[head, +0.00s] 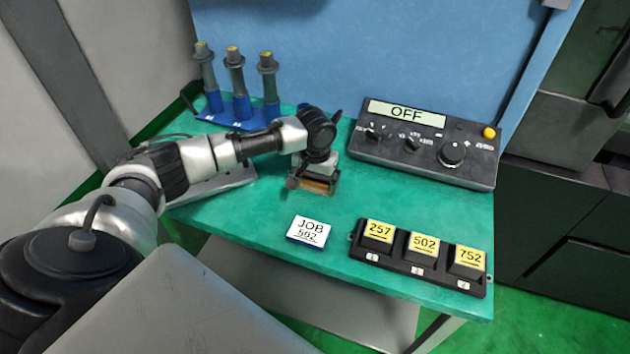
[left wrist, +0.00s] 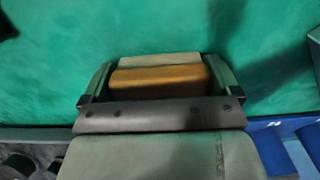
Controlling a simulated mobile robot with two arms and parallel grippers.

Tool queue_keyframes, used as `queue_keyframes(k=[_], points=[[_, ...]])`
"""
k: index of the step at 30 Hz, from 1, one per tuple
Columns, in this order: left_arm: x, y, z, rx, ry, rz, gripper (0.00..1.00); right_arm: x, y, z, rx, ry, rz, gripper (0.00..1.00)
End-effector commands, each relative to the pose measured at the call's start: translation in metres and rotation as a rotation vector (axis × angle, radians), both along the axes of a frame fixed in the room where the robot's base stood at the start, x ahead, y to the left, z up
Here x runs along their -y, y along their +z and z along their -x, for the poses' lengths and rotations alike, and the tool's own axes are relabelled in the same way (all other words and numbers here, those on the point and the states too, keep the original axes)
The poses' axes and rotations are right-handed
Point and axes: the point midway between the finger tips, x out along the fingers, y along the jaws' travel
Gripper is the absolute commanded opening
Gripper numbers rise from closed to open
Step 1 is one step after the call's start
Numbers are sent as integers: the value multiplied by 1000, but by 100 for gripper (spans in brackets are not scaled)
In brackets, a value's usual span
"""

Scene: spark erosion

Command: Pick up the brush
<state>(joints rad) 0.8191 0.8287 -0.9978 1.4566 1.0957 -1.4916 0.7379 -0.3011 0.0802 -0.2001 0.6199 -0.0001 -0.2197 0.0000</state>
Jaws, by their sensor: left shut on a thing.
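The brush (head: 319,186), a small block with a brown-orange face, is at the middle of the green table, below my left gripper (head: 313,172). In the left wrist view the brown block (left wrist: 160,77) lies between the two fingers of my left gripper (left wrist: 158,82), with a paler strip along its far side. The gripper is shut on it. The gripper hides part of the brush, and I cannot tell whether it touches the table. My right gripper is not in view.
A white JOB 502 card (head: 309,231) lies in front. A black tray (head: 420,268) with blocks 257, 502 and 752 is at front right. A control box (head: 428,145) reading OFF stands behind. A blue rack (head: 240,124) holds three grey tools at back left.

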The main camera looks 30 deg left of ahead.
Motion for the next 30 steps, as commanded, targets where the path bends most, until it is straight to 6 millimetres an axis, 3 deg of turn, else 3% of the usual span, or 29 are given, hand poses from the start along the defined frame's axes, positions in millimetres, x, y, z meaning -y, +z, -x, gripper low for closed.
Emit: queue_keyframes(k=[8, 14, 24, 30], points=[[0, 10, -1, 2, 0, 1, 66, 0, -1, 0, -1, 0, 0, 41], [0, 39, -1, 5, 1, 2, 66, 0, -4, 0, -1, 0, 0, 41], [75, 85, 2, 4, -5, 4, 66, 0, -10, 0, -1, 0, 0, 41], [105, 103, 3, 2, -2, 3, 66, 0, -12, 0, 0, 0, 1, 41]])
